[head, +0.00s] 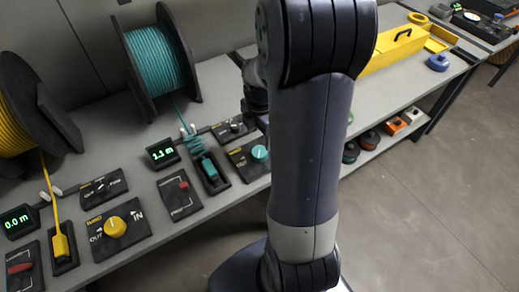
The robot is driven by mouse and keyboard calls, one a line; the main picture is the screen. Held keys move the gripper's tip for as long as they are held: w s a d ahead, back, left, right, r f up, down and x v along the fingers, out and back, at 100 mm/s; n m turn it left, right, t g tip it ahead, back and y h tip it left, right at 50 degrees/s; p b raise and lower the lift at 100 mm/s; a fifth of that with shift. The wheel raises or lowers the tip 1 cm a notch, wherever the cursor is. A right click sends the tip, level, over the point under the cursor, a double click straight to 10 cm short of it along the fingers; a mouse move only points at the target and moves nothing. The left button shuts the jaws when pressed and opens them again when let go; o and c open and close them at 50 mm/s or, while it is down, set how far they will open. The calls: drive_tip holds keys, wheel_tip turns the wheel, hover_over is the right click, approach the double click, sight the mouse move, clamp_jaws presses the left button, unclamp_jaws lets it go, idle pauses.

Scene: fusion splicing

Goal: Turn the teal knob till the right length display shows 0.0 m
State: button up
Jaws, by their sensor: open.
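The teal knob (260,153) sits on a black panel (243,165) on the bench, just left of my arm. The right length display (162,153) reads 1.1 m in green. Teal cable runs from a large teal spool (156,60) down to a coil and a teal connector in a black holder (211,174) between the display and the knob. My arm stands across the middle of the picture, with a dark wrist part showing behind it above the knob. My gripper's fingers do not show. Nothing visible touches the knob.
A yellow knob (115,227) and a left display (18,221) reading 0.0 m stand at left, by a yellow spool (22,110). A red-switch panel (179,195) lies between the two sets. A yellow toolbox (395,48) stands at the back right.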

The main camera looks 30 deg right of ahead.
sight(259, 151)
wheel_tip(259, 151, down, 8)
drive_tip(key=shift+r, duration=0.1)
idle(0.4)
drive_tip(key=c, duration=1)
drive_tip(key=shift+m, duration=0.3)
